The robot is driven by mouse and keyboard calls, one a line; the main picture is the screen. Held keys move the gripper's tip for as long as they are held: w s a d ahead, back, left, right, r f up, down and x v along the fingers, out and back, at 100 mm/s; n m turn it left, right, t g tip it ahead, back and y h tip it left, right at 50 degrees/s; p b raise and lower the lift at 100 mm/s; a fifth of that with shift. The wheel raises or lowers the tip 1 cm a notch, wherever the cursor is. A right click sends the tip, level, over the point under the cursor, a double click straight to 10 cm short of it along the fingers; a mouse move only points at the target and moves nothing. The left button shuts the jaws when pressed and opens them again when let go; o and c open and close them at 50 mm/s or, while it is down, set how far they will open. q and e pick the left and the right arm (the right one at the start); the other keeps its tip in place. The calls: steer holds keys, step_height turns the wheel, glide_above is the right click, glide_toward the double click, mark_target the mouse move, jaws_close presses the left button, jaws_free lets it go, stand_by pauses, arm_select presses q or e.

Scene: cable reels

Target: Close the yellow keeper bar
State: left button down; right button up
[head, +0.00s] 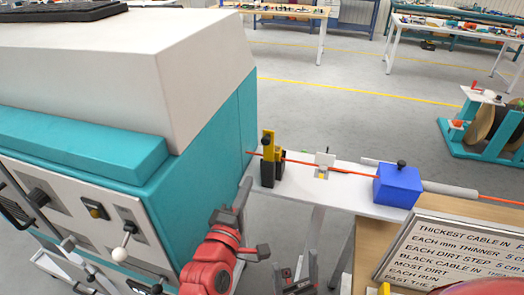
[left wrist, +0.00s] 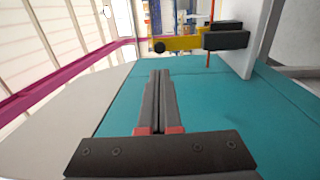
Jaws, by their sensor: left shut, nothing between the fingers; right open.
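The yellow keeper bar (head: 268,143) stands upright at a dark two-block guide (head: 267,174) on the white bench, with a black knob at its top. An orange cable (head: 330,167) runs past it through the guide. The bar (left wrist: 184,44) also shows in the left wrist view, with a black block (left wrist: 227,39) at its right end. My left gripper (head: 242,190) is shut and empty, close to the teal machine's side, apart from the bar and lower in the picture. My right gripper (head: 299,270) is open at the bottom edge, mostly cut off.
The teal and white machine (head: 205,130) fills the left side. A sign (head: 450,255) and a wooden surface lie at the lower right. A cable reel (head: 488,122) stands at right.

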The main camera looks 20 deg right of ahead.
arm_select(q)
steer(key=w, duration=0.1)
steer(key=p, duration=0.3)
glide_toward(266, 142)
steer(key=x, duration=0.5)
steer(key=shift+r, duration=0.2)
steer(key=shift+w+d+f+p, duration=0.15)
steer(key=shift+w+d+p, duration=0.3)
steer(key=shift+w, duration=0.3)
